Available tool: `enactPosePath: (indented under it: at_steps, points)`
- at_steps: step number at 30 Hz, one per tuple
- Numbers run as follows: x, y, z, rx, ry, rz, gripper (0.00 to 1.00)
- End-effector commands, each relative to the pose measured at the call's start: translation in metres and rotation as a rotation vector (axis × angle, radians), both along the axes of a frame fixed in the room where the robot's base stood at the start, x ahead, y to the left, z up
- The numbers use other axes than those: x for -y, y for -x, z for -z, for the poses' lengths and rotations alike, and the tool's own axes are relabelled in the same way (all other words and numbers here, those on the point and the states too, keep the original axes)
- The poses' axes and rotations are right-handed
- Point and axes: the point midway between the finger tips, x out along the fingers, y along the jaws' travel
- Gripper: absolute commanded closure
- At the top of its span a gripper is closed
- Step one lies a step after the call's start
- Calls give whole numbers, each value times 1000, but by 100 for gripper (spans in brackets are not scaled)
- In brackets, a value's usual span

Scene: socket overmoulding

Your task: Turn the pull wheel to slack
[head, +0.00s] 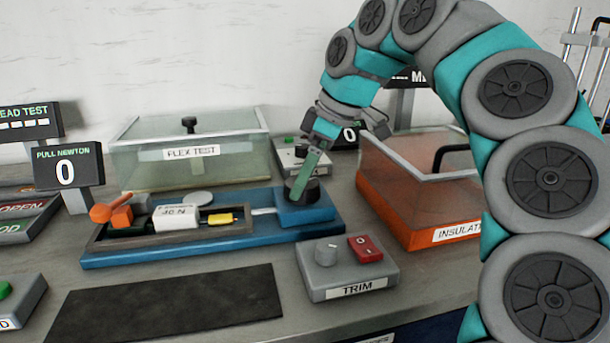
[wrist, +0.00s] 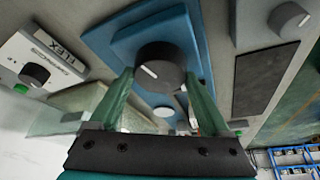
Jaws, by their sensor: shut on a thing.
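The pull wheel is a dark round knob with a white pointer line (wrist: 159,70), mounted on a raised blue block (head: 303,212) at the right end of the blue fixture. In the head view the wheel (head: 308,192) is partly hidden by my gripper (head: 300,190). In the wrist view my gripper (wrist: 159,85) has its green fingers on either side of the wheel, shut on it. The PULL NEWTON display (head: 66,170) reads 0.
The blue fixture (head: 190,250) holds a block marked 40 N (head: 177,216), a yellow piece (head: 222,219) and an orange lever (head: 112,212). A TRIM box (head: 347,277) stands in front.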

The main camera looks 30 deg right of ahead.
Motion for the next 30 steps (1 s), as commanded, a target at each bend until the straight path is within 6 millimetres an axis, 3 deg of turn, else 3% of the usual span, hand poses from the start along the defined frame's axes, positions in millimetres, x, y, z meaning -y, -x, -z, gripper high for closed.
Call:
enactPosePath:
  at_steps: [12, 30]
  points:
    - [1, -1, 1, -4, 0, -256, 75]
    - [1, -2, 0, 1, 1, -321, 75]
